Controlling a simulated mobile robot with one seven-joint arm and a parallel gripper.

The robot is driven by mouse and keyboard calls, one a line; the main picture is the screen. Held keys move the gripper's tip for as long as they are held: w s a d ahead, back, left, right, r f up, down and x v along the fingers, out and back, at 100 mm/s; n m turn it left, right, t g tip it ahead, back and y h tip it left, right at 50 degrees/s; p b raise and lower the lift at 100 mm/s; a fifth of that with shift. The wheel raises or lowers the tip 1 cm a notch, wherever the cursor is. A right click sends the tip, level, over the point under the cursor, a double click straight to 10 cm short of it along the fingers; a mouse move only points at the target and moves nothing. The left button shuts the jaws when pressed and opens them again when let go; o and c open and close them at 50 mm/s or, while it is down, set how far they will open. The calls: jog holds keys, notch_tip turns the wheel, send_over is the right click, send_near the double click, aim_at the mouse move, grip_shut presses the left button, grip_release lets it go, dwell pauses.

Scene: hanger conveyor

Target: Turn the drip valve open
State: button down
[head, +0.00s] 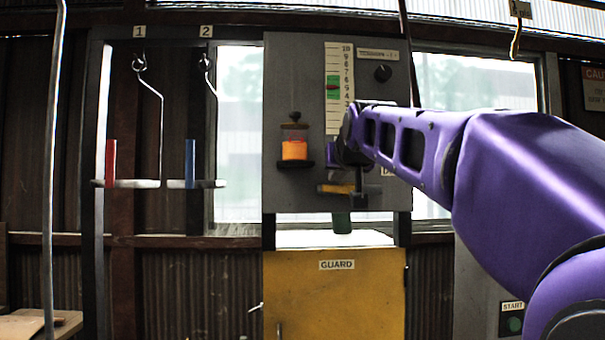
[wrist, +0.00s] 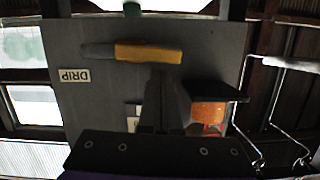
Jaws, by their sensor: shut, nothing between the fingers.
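The drip valve is a lever with a yellow handle (head: 336,188) low on the grey panel. In the wrist view the yellow handle (wrist: 148,53) lies level, with a grey end beside it near the DRIP label (wrist: 73,75). My gripper (head: 358,192) is shut and empty at the lever. In the wrist view the dark fingers of my gripper (wrist: 160,78) reach up to just beside the yellow handle. I cannot tell whether they touch it. My arm and gripper partly hide the lever and label in the head view.
The grey panel (head: 290,195) also carries an orange-filled oil cup (head: 294,150), a scale (head: 339,60) with a green band, and a black knob (head: 383,73). A yellow guard (head: 335,300) stands below. Wire hangers (head: 160,110) hang at left. A START button (head: 514,324) is at lower right.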

dwell(0.3)
jog(key=shift+a+f+b, duration=0.15)
jog(key=shift+f+b, duration=0.3)
jog(key=shift+f, duration=0.35)
